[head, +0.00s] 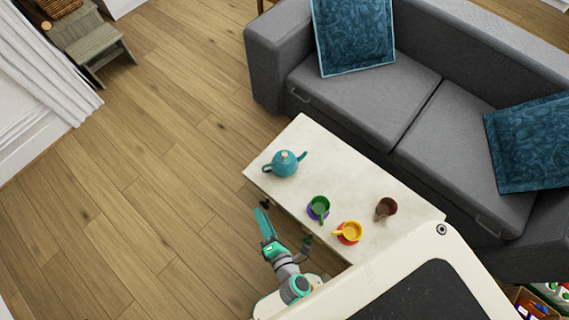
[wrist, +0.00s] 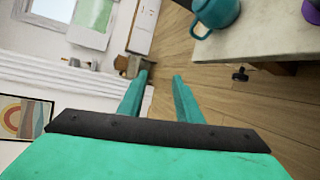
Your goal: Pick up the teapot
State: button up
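The teal teapot (head: 285,163) stands upright near the far left corner of the white table (head: 345,166). Its spout or handle points to the right. In the wrist view the teapot (wrist: 217,14) shows at the top, partly cut off by the frame edge. My gripper (head: 265,218) is beside the table's left long edge, apart from the teapot. In the wrist view its two teal fingers (wrist: 160,80) are apart with nothing between them.
A green cup on a purple saucer (head: 318,209), a yellow cup on a red saucer (head: 348,232) and a brown cup (head: 386,208) stand on the table. A grey sofa (head: 365,105) lies behind it. The wooden floor (head: 150,200) at left is clear.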

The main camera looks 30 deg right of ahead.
jog(key=w+d+f+n+h, duration=0.1)
jog(key=w+d+f+n, duration=0.4)
jog(key=w+f+n, duration=0.3)
jog(key=n+g, duration=0.1)
jog(key=n, duration=0.5)
send_near(264, 170)
jog(key=shift+x, duration=5.4)
grip_shut()
jog(key=shift+a, duration=0.1)
